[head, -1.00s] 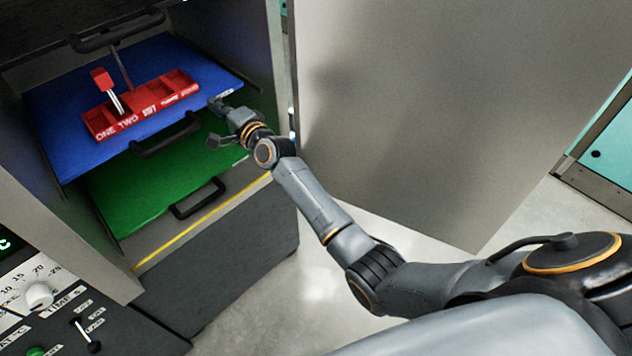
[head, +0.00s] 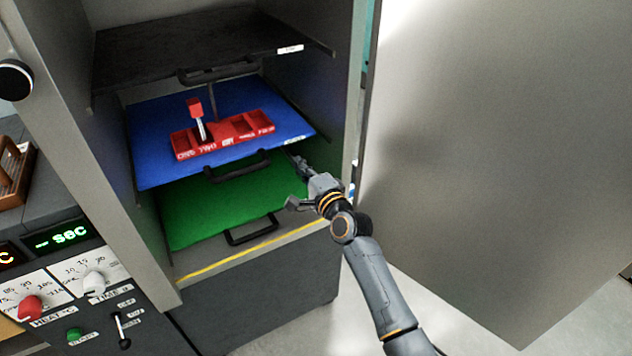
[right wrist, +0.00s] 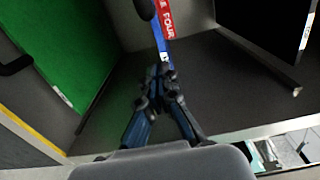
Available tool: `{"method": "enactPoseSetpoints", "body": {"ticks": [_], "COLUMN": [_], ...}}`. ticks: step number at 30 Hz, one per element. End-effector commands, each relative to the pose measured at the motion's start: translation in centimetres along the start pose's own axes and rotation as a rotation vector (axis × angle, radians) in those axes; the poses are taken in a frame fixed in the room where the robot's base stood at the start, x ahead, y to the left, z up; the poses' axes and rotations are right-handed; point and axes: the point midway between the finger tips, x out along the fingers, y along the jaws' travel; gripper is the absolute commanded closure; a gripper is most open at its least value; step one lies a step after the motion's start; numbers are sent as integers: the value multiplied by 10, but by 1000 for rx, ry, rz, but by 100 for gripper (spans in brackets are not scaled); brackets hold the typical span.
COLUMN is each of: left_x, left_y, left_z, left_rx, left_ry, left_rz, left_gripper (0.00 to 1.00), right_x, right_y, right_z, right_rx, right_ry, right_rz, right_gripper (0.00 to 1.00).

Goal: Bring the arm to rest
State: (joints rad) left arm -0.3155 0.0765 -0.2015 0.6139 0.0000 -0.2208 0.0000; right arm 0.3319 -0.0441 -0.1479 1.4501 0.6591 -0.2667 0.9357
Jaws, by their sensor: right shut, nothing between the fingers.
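My right gripper (head: 300,163) is shut and empty at the front right edge of the blue shelf (head: 150,165) inside the open cabinet. In the right wrist view its fingertips (right wrist: 157,75) are together near the blue shelf's edge. A red tray (head: 222,135) with compartments and lettering lies on the blue shelf, left of the gripper and apart from it. A red-topped piece with metal prongs (head: 197,110) stands tilted in the tray. My left gripper is not in view.
The green shelf (head: 190,220) is below, the black shelf (head: 150,60) above; each has a front handle. The open cabinet door (head: 500,150) stands right of my arm. A control panel with a red knob (head: 30,306) is at lower left. Floor shows at lower right.

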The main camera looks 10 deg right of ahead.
Motion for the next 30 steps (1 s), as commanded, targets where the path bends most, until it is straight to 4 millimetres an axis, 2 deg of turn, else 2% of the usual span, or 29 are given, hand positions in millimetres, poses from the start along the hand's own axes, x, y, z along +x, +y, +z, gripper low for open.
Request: {"method": "enactPoseSetpoints", "body": {"ticks": [7,12,17,20,23,26,30], "left_x": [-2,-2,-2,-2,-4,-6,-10], "left_y": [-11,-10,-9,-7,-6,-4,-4], "left_z": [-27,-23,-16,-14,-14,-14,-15], "left_rx": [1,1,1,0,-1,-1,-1], "left_ry": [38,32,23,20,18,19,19], "left_rz": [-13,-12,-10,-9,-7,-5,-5], "left_gripper": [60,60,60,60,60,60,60], "right_x": [-42,-58,-63,-64,-68,-80,-118], "right_y": [0,1,1,9,42,103,204], "right_z": [-1,-1,-1,-1,-1,0,3], "right_rx": [-1,0,0,-11,-62,-157,-335], "right_ry": [2,1,1,2,5,0,-38], "right_rz": [1,1,1,18,83,200,398], "right_gripper": [100,100,100,100,100,100,100]}}
